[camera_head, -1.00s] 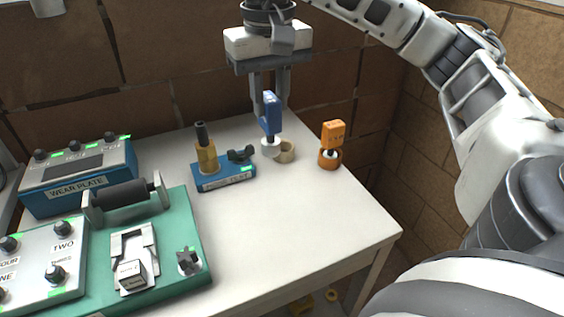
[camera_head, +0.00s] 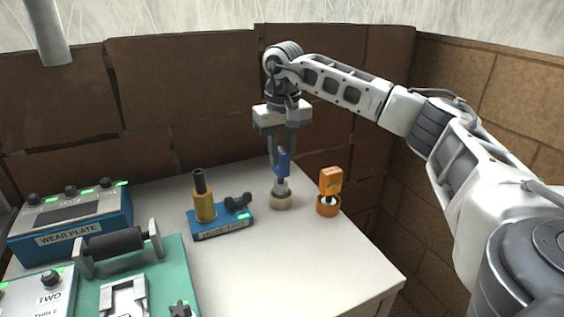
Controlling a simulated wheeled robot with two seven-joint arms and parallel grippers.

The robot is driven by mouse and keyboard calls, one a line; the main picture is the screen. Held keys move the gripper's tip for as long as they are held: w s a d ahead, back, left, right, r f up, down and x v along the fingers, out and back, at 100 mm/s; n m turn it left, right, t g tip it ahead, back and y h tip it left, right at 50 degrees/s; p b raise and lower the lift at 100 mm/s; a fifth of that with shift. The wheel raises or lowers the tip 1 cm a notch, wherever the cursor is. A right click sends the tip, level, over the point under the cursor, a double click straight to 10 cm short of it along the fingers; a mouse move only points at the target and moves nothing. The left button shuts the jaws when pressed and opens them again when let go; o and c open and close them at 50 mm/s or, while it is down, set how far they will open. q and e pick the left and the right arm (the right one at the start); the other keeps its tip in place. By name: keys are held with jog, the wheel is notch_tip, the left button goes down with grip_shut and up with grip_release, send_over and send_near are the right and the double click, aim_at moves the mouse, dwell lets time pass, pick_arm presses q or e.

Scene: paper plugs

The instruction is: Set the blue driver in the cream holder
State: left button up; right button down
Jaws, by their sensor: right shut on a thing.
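The blue driver (camera_head: 283,163) is upright in my right gripper (camera_head: 283,154), which is shut on its handle. The driver's pale lower end (camera_head: 281,187) is lined up with the ring-shaped cream holder (camera_head: 281,202) and appears to be in its opening. How deep it sits I cannot tell. The holder stands on the white table, towards its back. My left gripper is not in view.
An orange driver (camera_head: 330,181) stands in an orange holder (camera_head: 327,209) just right of the cream one. A blue block (camera_head: 221,224) with a brass-coloured tool (camera_head: 204,203) is to the left. The white table (camera_head: 290,262) is clear in front.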

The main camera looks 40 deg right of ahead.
aim_at(282, 164)
jog(key=shift+f, duration=1.6)
jog(key=shift+f, duration=0.15)
jog(key=c, duration=1.2)
grip_release()
jog(key=shift+o, duration=0.2)
jog(key=r, duration=1.2)
jog(key=shift+s+a+r+p, duration=0.1)
jog(key=shift+s+r+p, duration=0.1)
jog(key=shift+s+p, duration=0.1)
jog(key=shift+f, duration=0.1)
